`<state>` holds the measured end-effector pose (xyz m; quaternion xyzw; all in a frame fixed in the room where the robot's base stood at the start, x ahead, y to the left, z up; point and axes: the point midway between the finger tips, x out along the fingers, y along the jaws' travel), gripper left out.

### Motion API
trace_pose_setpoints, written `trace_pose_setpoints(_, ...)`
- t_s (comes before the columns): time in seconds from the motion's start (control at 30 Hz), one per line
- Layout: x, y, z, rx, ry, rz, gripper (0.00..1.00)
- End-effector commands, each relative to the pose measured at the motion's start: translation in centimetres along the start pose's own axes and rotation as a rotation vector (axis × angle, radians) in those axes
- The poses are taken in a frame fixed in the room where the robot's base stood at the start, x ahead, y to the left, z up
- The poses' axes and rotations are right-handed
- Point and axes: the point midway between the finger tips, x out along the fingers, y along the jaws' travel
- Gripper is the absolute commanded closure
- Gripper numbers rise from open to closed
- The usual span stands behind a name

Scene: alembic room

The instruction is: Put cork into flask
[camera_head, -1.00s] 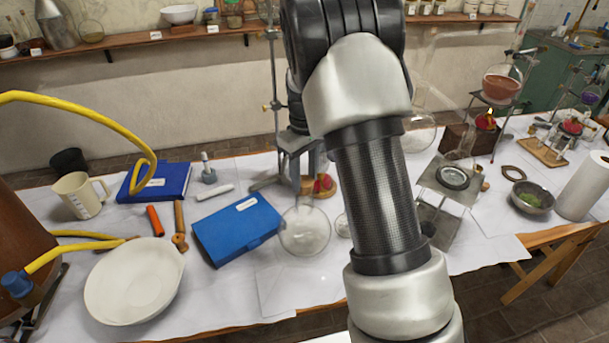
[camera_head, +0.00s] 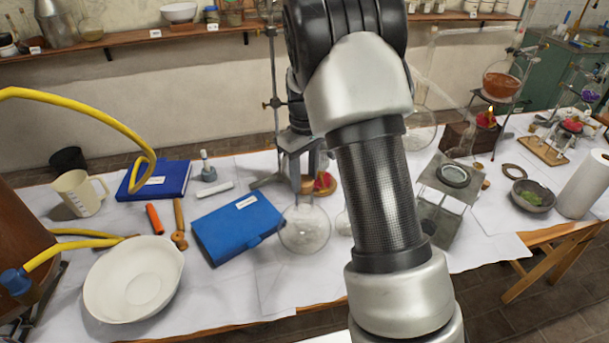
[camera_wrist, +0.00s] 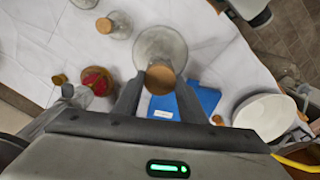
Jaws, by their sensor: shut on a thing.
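My gripper (camera_wrist: 145,90) is shut on a round tan cork (camera_wrist: 160,79), seen end-on between the fingertips in the wrist view. In the head view my gripper (camera_head: 305,160) points down with the cork (camera_head: 307,186) below it. A clear round glass flask (camera_head: 304,232) stands on the white table cover under the cork. In the wrist view the flask (camera_wrist: 160,45) shows just beyond the cork, which covers its mouth. The cork is at the top of the flask's neck. I cannot tell whether it is above the mouth or partly inside it.
A blue book (camera_head: 238,228) lies left of the flask, with a white bowl (camera_head: 133,279) further left. A red thing (camera_head: 324,182) is close behind the flask. A smaller corked flask (camera_wrist: 119,26) stands nearby, mostly hidden by my arm in the head view.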

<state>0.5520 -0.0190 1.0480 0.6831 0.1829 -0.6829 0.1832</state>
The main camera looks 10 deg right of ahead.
Motion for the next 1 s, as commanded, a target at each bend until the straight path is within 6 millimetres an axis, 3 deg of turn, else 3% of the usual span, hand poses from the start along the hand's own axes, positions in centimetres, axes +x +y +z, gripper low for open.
trace_pose_setpoints(1.0,0.55,-0.04,-0.02,0.0,0.001,0.0,0.8)
